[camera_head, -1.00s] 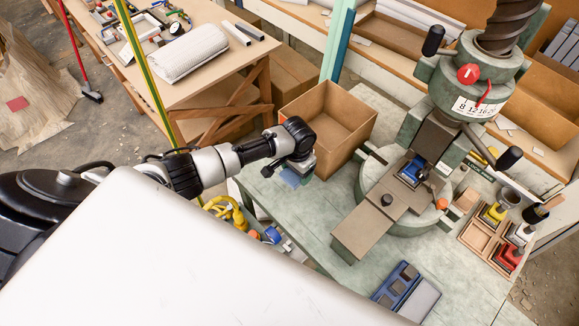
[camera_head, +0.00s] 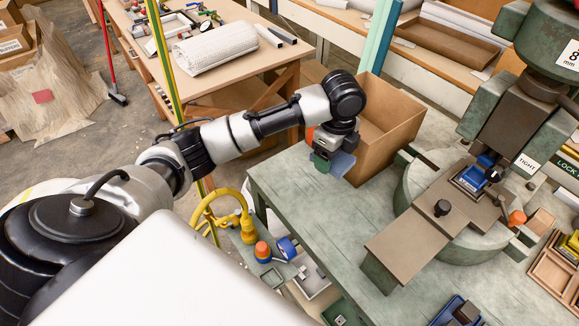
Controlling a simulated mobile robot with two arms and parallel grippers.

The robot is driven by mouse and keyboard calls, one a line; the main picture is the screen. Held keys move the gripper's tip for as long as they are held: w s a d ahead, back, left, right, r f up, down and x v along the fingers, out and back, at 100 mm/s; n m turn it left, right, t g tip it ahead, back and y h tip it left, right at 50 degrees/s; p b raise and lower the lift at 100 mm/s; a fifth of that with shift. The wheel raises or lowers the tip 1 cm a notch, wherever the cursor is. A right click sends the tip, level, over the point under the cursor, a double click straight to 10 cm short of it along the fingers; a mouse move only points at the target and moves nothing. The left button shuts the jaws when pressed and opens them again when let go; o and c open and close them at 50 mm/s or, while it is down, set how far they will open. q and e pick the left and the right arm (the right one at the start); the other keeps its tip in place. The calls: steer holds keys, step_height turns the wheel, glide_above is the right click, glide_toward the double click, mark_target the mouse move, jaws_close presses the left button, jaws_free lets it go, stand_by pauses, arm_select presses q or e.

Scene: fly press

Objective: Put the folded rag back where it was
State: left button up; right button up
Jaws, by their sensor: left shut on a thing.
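My left gripper (camera_head: 331,155) points down above the left part of the green press table (camera_head: 318,205), just left of the cardboard box. It is shut on a blue folded rag (camera_head: 343,165), which hangs below the jaws. The jaws hide part of the rag. I cannot tell how far the rag is above the table top. My right gripper is not in view.
The open cardboard box (camera_head: 392,125) stands close right of my gripper. The fly press (camera_head: 505,135) fills the right, with its brown bed (camera_head: 410,242) reaching forward. The table top between is clear. A yellow hooked part (camera_head: 240,225) stands below left.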

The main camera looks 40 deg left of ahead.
arm_select(q)
steer(key=shift+w+a+f+m+b, duration=0.1)
steer(key=shift+f+m+b, duration=0.25)
steer(key=shift+m, duration=0.45)
steer(key=shift+a, duration=0.3)
glide_above(289, 171)
step_height(289, 171, down, 7)
steer(key=shift+r+p, duration=0.15)
steer(key=shift+p, duration=0.2)
steer(key=shift+f, duration=2.05)
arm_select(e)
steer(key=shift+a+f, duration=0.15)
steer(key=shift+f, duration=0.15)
arm_select(q)
steer(key=o, duration=0.9)
steer(key=shift+f, duration=0.15)
step_height(289, 171, up, 12)
steer(key=shift+r, duration=0.2)
